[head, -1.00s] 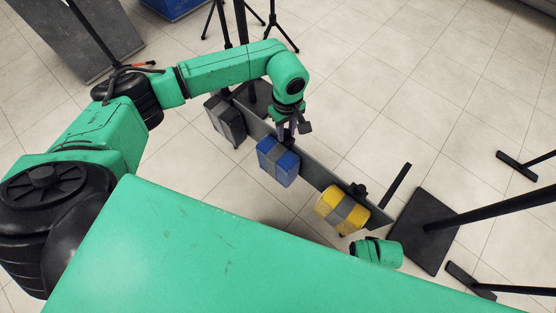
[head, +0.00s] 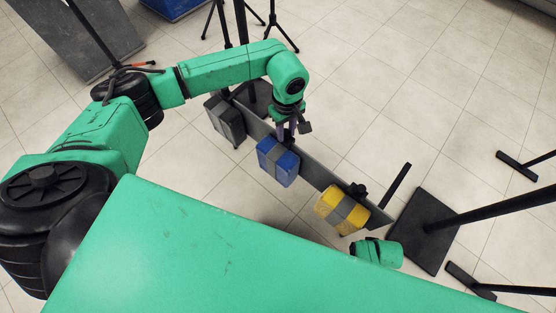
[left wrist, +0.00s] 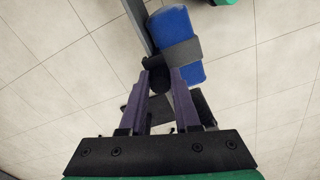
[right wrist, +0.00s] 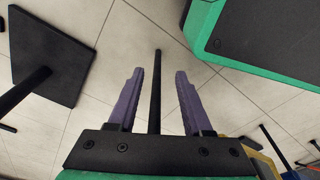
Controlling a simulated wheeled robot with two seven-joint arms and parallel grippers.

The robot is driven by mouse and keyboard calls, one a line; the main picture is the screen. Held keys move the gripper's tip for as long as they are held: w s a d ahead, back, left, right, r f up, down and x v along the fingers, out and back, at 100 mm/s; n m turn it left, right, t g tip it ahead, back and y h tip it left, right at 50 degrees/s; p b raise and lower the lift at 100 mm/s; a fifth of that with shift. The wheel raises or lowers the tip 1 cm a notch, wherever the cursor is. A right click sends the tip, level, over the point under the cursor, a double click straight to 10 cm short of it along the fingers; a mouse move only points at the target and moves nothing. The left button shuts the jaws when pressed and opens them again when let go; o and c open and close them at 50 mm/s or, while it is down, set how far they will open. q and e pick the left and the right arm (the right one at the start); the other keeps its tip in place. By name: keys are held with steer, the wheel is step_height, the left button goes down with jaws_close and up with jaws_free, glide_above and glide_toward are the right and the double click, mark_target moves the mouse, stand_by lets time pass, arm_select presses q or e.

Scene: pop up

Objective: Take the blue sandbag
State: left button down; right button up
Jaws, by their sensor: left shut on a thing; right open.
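The blue sandbag (head: 270,153) has a grey band and hangs on the near side of a long grey bar (head: 318,175). My left gripper (head: 286,130) is right above it at the bar. In the left wrist view, the fingers (left wrist: 160,72) are closed in on a black knob (left wrist: 155,76) beside the blue sandbag (left wrist: 182,68). The grip point is partly hidden by the fingers. My right gripper (right wrist: 154,82) is open, with a thin black rod (right wrist: 156,75) seen between its fingers; I cannot tell how far off the rod is.
Black stands with a flat base (head: 423,233) and feet are at the right. Open tiled floor (head: 400,90) lies beyond the bar.

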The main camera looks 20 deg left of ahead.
arm_select(q)
steer(key=shift+w+r, duration=0.15)
steer(key=shift+r, duration=0.05)
steer(key=shift+s+a+r, duration=0.2)
steer(key=shift+s+r, duration=0.25)
steer(key=shift+r, duration=0.05)
steer(key=shift+s+a+r+p, duration=0.25)
steer(key=shift+s+r+p, duration=0.1)
steer(key=shift+s, duration=0.25)
steer(key=s+a+r, duration=0.4)
steer(key=s+r, duration=0.2)
steer(key=s, duration=0.5)
steer(key=shift+s+a+p, duration=0.2)
steer(key=shift+p, duration=0.1)
arm_select(e)
steer(key=shift+s+d+f, duration=0.25)
steer(key=shift+s+f, duration=0.5)
steer(key=shift+s, duration=0.05)
